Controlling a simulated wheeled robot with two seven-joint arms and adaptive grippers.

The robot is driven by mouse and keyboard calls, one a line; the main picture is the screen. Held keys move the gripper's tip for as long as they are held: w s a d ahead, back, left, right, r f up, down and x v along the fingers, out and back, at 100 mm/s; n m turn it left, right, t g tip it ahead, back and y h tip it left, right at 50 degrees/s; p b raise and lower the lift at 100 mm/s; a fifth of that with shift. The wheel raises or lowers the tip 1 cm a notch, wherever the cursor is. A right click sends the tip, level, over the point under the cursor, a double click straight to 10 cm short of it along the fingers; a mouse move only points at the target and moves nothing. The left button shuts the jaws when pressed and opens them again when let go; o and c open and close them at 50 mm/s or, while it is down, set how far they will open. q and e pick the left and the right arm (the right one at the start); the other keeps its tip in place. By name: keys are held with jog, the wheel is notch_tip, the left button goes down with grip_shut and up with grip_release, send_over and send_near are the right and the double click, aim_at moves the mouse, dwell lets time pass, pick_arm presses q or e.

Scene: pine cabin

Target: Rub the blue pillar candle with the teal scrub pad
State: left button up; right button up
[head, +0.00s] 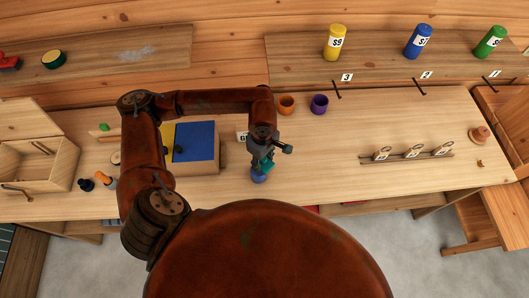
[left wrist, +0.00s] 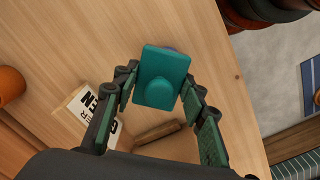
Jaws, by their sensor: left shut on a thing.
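The teal scrub pad (left wrist: 160,78) is a flat block with a round knob, held between the fingers of my left gripper (head: 265,157). A bit of the pad (head: 268,162) also shows in the head view, under the fingers. The blue pillar candle (head: 258,176) stands on the bench just below the pad, near the front edge. In the left wrist view the pad hides nearly all of it, with a blue-purple sliver past the pad's top edge. Whether pad and candle touch, I cannot tell. My right gripper is not in view.
A box with a blue panel (head: 195,141) stands left of the gripper. An orange cup (head: 286,105) and a purple cup (head: 319,104) stand behind it. An open wooden box (head: 35,165) is far left. The bench right of the candle is clear up to a hook rack (head: 410,158).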

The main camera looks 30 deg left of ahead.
aim_at(264, 159)
pick_arm(q)
jog(key=shift+s+r, duration=0.15)
jog(key=shift+r, duration=0.3)
jog(key=shift+d+r+p, duration=0.1)
jog(key=shift+r+p, duration=0.2)
jog(key=shift+r, duration=0.1)
jog(key=shift+r+p, duration=0.3)
jog(key=shift+r, duration=1.2)
jog(key=shift+r+p, duration=0.4)
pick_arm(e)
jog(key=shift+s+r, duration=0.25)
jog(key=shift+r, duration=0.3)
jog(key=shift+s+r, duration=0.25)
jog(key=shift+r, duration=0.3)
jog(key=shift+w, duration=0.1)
